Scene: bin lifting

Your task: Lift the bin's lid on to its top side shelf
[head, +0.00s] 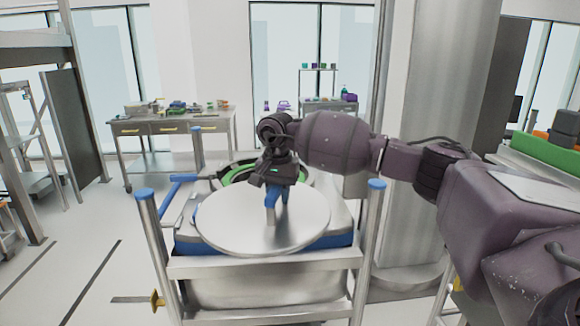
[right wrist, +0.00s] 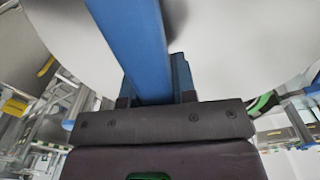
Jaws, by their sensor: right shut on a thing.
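The round steel lid (head: 235,222) lies roughly level over the front of the bin in the head view. Its blue handle (right wrist: 135,40) runs up the middle of the right wrist view, with the lid's pale underside or face (right wrist: 230,50) around it. My right gripper (head: 277,198) is shut on the handle from above. Behind the lid, the bin's round opening (head: 235,178) shows a dark rim with a green ring, partly uncovered. The blue-edged top side shelf (head: 340,240) is under the lid and mostly hidden by it. My left gripper is not in view.
Steel posts with blue caps (head: 376,187) stand either side of the bin's front. A thick grey column (head: 440,80) rises at right behind my arm. A cluttered workbench (head: 172,125) stands at the back left. Open floor (head: 70,270) lies at left.

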